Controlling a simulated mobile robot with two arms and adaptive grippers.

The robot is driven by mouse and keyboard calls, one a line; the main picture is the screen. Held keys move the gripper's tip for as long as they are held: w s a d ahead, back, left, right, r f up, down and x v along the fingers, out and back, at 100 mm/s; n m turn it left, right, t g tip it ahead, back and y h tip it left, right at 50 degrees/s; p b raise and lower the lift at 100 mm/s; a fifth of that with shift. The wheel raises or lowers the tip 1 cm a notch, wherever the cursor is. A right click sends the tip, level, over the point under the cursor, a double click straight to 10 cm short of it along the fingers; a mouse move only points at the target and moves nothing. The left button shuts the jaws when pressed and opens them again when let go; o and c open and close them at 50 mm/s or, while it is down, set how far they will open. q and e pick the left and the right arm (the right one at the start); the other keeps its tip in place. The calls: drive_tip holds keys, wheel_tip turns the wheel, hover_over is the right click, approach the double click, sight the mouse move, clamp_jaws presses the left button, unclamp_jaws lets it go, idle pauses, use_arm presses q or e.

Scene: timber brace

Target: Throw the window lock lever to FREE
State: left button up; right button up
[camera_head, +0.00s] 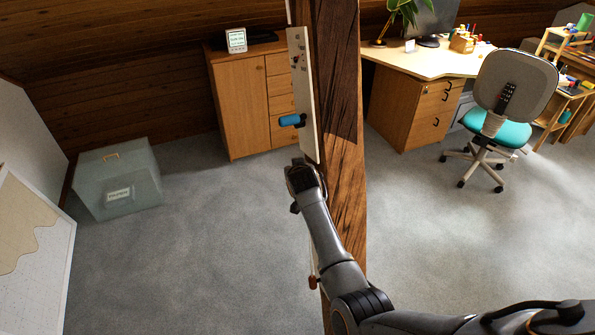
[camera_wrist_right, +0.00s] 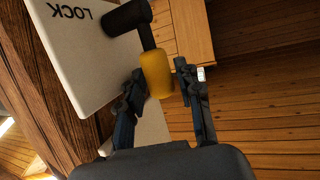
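A long cream panel (camera_head: 301,85) is fixed to the side of a timber post (camera_head: 341,130). A lever with a blue grip (camera_head: 291,120) sticks out left from its lower part. In the right wrist view a yellow grip (camera_wrist_right: 157,75) hangs from a black pivot on a cream plate (camera_wrist_right: 85,45) marked LOCK, seen upside down. My right gripper (camera_wrist_right: 160,88) is open, with one finger on each side of the yellow grip; I cannot tell whether either touches it. In the head view the right gripper (camera_head: 302,174) is just below the blue grip, and no yellow grip shows. My left gripper is out of view.
A wooden cabinet (camera_head: 240,105) stands behind the post. A grey-green box (camera_head: 118,180) sits on the carpet at left. A desk (camera_head: 405,110) and a swivel chair (camera_head: 505,95) are at right.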

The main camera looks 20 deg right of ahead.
drive_tip(key=v, duration=0.7)
